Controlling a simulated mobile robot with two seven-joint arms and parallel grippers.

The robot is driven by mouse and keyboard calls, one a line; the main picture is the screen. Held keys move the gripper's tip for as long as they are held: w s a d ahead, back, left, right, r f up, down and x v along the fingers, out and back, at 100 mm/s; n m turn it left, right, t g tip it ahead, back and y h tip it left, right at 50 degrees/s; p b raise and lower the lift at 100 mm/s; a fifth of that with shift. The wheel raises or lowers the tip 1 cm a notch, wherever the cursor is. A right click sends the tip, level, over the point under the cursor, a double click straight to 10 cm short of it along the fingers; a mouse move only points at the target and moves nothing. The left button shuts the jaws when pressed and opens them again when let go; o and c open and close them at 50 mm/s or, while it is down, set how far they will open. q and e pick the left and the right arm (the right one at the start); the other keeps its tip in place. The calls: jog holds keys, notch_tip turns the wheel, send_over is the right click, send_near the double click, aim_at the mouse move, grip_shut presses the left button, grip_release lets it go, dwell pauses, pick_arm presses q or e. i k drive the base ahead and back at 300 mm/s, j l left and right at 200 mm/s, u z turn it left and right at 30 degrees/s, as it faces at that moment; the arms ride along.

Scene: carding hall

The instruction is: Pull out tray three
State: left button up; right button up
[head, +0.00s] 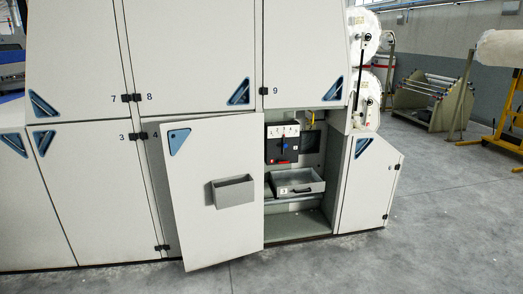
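A grey metal tray (314,187) sits low in an open compartment of the large white machine. Its front has a small white label that seems to read 3 and a dark handle. Its top is open and I see a bare, empty-looking inside. It rests above a rail and a bare compartment floor (298,226). I cannot tell how far it stands out. A dark control box (282,143) with a blue knob and red parts is mounted above it. Neither of my grippers is in view.
A white door (222,232) with a grey pocket (233,191) stands swung open left of the compartment, jutting towards me. A closed panel (366,185) is on the right. Grey floor (400,250) in front is clear. Racks and a yellow stand (510,115) are farther right.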

aim_at(297, 180)
jog(key=i+l+z, duration=0.25)
jog(key=i, duration=0.35)
jog(key=i+z, duration=0.3)
jog(key=i, duration=1.7)
jog(key=j+u, duration=0.05)
